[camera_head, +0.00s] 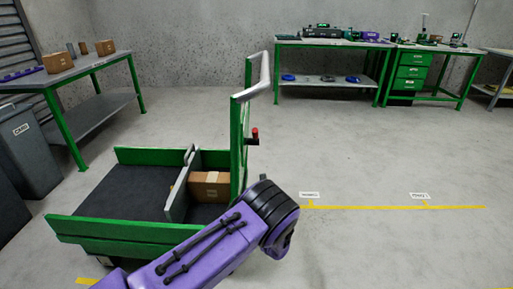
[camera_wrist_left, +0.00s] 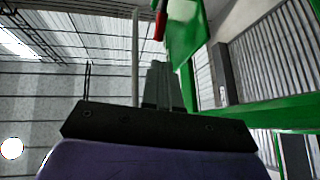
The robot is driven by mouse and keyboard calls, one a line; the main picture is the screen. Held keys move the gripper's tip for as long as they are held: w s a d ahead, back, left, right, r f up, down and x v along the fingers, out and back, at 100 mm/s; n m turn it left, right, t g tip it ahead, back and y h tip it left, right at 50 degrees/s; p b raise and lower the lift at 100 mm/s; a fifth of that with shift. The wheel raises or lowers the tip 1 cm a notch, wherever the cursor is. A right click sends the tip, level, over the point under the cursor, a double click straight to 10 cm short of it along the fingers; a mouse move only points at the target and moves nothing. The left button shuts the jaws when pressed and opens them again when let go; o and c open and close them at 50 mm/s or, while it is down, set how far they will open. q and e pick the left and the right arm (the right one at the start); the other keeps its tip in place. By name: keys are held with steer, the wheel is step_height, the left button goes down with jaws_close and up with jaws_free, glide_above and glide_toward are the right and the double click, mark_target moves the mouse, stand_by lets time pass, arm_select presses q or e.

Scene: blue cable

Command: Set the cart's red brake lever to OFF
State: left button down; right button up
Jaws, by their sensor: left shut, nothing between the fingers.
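The green cart (camera_head: 120,232) stands at the left centre with a grey push handle (camera_head: 262,76). Its red brake lever (camera_head: 254,133) sticks up from a black mount on the right side of the upright frame. In the left wrist view the red lever (camera_wrist_left: 160,24) shows at the top edge, beyond my fingertips and beside a green panel. My left gripper (camera_wrist_left: 160,70) is shut and empty, apart from the lever. In the head view my purple left arm reaches in below the lever; its fingers cannot be made out there. My right gripper is not in view.
A cardboard box (camera_head: 210,185) sits in the cart behind a grey divider (camera_head: 180,187). A green-legged table (camera_head: 75,72) stands at the left and workbenches (camera_head: 330,43) at the back. The floor right of the cart is clear, with a yellow line (camera_head: 390,207).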

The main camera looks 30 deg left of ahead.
mark_target(255, 135)
arm_select(q)
steer(key=x, duration=1.4)
steer(key=shift+b, duration=0.35)
